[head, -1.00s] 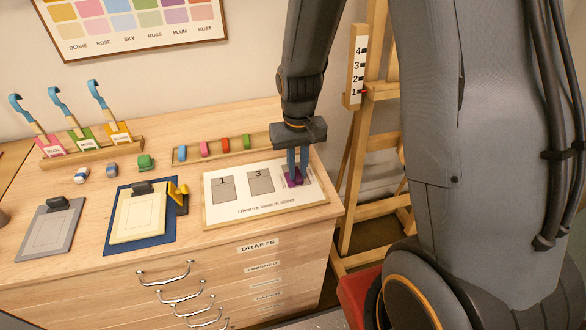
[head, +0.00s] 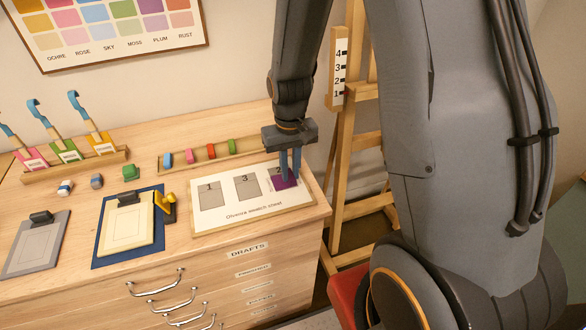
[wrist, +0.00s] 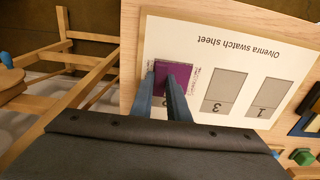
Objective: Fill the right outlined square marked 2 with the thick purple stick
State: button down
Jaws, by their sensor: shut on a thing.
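The swatch sheet (head: 266,205) lies on a board on the cabinet top, with grey squares marked 1 (head: 210,197) and 3 (head: 247,188). The right square (head: 285,181) is largely covered in solid purple; the purple also shows in the wrist view (wrist: 174,78). My gripper (head: 288,174) is over this square, its fingers pointing down and their tips at the purple area. It is shut on the purple stick, which I cannot tell apart from the purple patch. The fingers hide part of the square and its number. Faint marks show beside the purple in the wrist view.
A wooden rack (head: 190,162) with several coloured sticks stands behind the sheet. A cream clipboard (head: 128,223) on a blue mat with a yellow item lies left. An easel (head: 340,150) stands close right of the cabinet.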

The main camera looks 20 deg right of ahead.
jog(key=shift+a+r+p, duration=0.1)
jog(key=shift+a+p, duration=0.2)
jog(key=shift+a, duration=2.1)
notch_tip(320, 180, up, 7)
jog(key=p, duration=0.5)
jog(key=shift+p, duration=0.35)
